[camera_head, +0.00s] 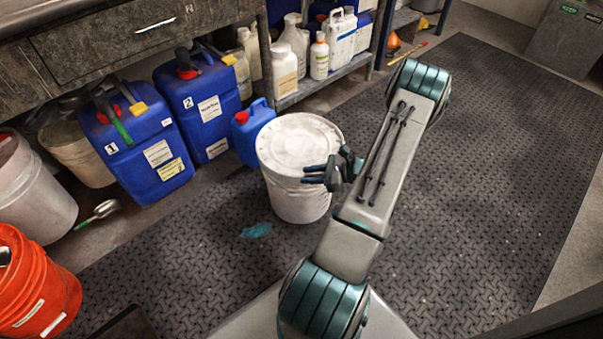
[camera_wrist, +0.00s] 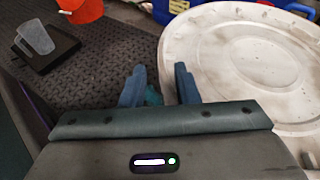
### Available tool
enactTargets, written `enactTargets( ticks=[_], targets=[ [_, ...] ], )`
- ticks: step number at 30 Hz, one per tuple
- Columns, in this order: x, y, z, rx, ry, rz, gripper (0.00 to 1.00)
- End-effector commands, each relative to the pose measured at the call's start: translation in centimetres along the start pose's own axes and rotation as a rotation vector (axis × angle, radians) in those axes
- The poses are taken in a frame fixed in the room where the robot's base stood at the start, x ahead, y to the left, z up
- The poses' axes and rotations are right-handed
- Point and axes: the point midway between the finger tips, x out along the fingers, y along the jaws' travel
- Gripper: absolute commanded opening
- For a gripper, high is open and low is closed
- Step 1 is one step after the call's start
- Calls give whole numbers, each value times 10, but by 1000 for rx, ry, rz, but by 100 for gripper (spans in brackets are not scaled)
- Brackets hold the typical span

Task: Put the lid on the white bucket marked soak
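A white bucket (camera_head: 300,203) stands upright on the dark mat, and no soak mark is readable on it. A round, smudged white lid (camera_head: 298,140) lies on its top, covering the opening and looking about level. I cannot tell whether its rim is fully pressed down. The lid also fills the right of the wrist view (camera_wrist: 255,60). My gripper (camera_head: 306,174) is at the bucket's right front side, close to the lid's edge. In the wrist view my gripper's two fingers (camera_wrist: 160,72) stand apart with nothing between them, just left of the lid.
Blue canisters (camera_head: 137,140) and a small blue can (camera_head: 252,130) stand behind and left. Another white bucket (camera_head: 35,195) and an orange bucket (camera_head: 35,290) are at far left. Bottles fill a low shelf (camera_head: 320,82). The mat (camera_head: 480,190) is clear at right.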

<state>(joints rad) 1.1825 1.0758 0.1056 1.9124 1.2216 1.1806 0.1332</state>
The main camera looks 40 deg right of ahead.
Motion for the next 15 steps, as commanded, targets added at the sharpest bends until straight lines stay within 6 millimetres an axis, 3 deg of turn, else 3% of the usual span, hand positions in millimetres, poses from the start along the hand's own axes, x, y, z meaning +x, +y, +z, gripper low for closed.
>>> enactTargets(
  ticks=[6,15],
  targets=[
    [-55,-1,3,0,2,-4,28],
    [-98,0,1,-1,1,-2,28]
  ],
)
